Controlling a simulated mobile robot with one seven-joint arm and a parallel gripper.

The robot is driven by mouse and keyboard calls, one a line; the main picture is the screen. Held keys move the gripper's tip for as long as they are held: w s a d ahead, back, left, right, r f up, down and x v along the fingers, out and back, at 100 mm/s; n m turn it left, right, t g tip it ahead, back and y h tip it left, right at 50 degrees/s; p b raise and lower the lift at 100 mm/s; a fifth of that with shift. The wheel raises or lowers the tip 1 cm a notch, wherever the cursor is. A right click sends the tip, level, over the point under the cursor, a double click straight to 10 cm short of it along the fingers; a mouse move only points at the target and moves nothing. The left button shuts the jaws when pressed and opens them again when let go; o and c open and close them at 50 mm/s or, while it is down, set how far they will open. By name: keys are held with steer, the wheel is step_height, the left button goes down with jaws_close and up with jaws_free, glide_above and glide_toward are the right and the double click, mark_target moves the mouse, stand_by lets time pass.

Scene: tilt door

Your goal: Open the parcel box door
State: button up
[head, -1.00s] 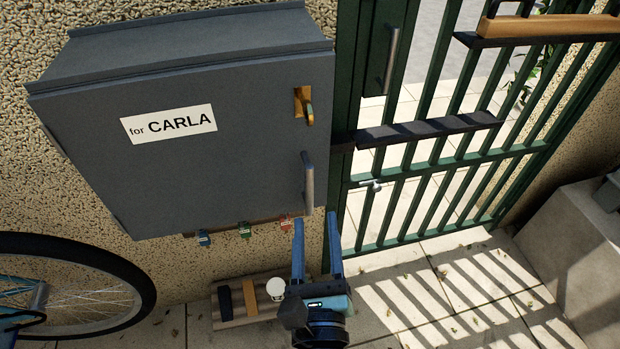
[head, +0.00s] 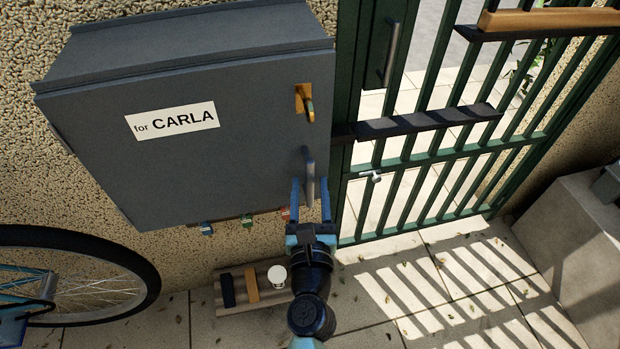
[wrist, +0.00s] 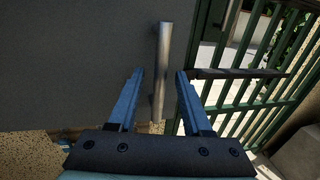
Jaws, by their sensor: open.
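The grey parcel box (head: 200,170) hangs on the wall with its front door shut, a white label reading "for CARLA" on it. A brass latch (head: 306,103) sits at the door's upper right. A vertical metal handle (head: 308,172) is at the lower right of the door, and it also shows in the wrist view (wrist: 161,70). My gripper (head: 311,186) is open, with its blue fingers on either side of the handle's lower part in the head view. In the wrist view the handle stands between the two fingers (wrist: 158,80); I cannot tell whether they touch it.
A green barred gate (head: 440,150) with a dark ledge (head: 428,122) stands right of the box. Small coloured padlocks or tags (head: 246,220) hang under the box. A bicycle wheel (head: 150,285) is at lower left. A grey block (head: 575,240) is at right.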

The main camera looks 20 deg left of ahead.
steer(key=shift+x, duration=0.85)
jaws_close()
stand_by(0.9)
